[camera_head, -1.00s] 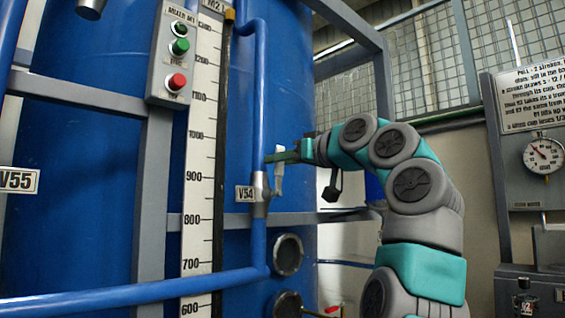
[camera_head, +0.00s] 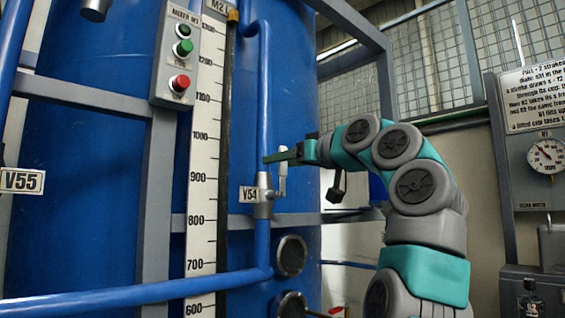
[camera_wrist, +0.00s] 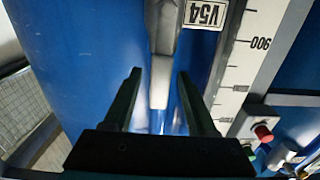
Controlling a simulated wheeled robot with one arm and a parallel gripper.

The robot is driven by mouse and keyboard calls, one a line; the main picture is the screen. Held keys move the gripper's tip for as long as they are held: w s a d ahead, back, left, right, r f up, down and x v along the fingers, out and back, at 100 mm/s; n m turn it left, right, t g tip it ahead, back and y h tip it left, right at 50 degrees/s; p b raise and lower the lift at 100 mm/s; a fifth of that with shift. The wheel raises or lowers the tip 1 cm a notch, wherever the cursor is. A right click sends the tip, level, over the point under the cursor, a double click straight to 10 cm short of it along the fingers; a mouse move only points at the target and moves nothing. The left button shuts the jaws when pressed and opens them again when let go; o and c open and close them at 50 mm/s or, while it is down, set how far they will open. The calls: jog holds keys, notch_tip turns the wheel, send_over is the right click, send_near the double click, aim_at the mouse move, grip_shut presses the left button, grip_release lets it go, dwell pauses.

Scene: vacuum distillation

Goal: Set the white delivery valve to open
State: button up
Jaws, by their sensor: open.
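The white valve handle (camera_head: 283,180) stands upright beside its grey valve body (camera_head: 263,203) on the blue pipe, next to the V54 label (camera_head: 249,194). In the wrist view the pale handle (camera_wrist: 160,86) shows between the finger lines, below the V54 label (camera_wrist: 205,13). My gripper (camera_head: 272,157) is at the handle's upper end in the head view. Its two dark fingers (camera_wrist: 159,74) are open, one on each side of the handle in the wrist view. I cannot tell whether either finger touches it.
A large blue tank (camera_head: 90,150) stands behind the pipe. A white level scale (camera_head: 203,160) and a button box (camera_head: 184,55) are left of the valve. A second label, V55 (camera_head: 22,181), is at the far left. A gauge panel (camera_head: 545,150) is at the right.

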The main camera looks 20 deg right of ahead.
jog(key=b+v, duration=0.1)
jog(key=v, duration=0.6)
jog(key=shift+s, duration=0.35)
jog(key=shift+s+d, duration=0.1)
jog(key=shift+d, duration=0.05)
